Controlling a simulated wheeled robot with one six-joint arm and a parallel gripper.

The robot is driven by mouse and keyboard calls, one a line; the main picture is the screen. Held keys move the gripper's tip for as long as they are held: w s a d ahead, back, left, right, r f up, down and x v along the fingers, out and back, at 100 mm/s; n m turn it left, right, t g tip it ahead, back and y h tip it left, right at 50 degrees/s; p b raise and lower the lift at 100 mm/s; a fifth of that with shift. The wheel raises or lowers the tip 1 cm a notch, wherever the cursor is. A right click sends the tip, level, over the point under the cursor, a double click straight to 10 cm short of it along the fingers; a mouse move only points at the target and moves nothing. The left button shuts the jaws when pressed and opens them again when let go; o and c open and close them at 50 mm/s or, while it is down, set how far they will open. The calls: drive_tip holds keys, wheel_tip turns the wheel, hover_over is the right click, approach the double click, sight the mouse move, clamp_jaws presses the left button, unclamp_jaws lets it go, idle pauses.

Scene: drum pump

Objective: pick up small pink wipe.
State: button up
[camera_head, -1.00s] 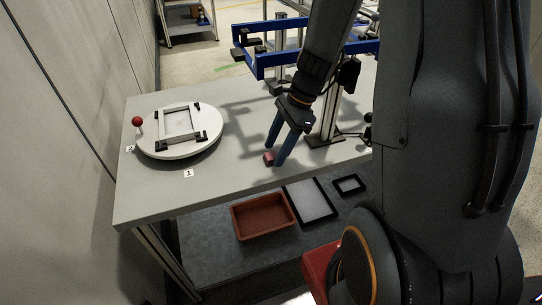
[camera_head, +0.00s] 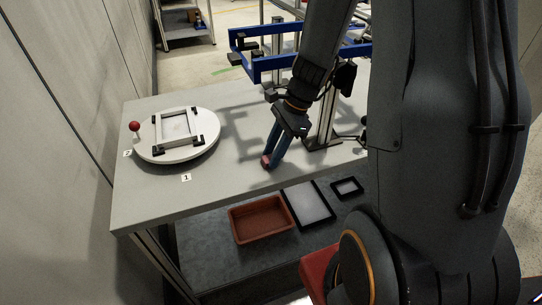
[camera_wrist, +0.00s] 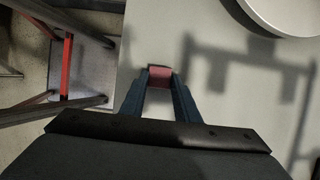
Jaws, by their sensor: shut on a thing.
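The small pink wipe (camera_wrist: 160,77) shows in the wrist view as a small pink block between the two blue fingertips. My gripper (camera_wrist: 159,84) is shut on it, with a finger against each side. In the head view the wipe (camera_head: 266,160) is mostly hidden by the fingers, and my gripper (camera_head: 270,159) points down at the table near its front edge. I cannot tell whether the wipe still touches the table top.
A white round turntable (camera_head: 160,152) with a square frame and a red knob (camera_head: 134,126) stands at the left of the table (camera_head: 215,190). A blue frame (camera_head: 300,62) on metal posts stands behind. A red-brown tray (camera_head: 261,219) and a black-framed panel (camera_head: 308,203) lie on the lower shelf.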

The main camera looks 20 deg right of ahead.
wheel_tip(320, 180, up, 10)
drive_tip(key=shift+b, duration=0.4)
drive_tip(key=shift+o, duration=0.9)
drive_tip(key=shift+f, duration=0.1)
drive_tip(key=shift+c, duration=0.5)
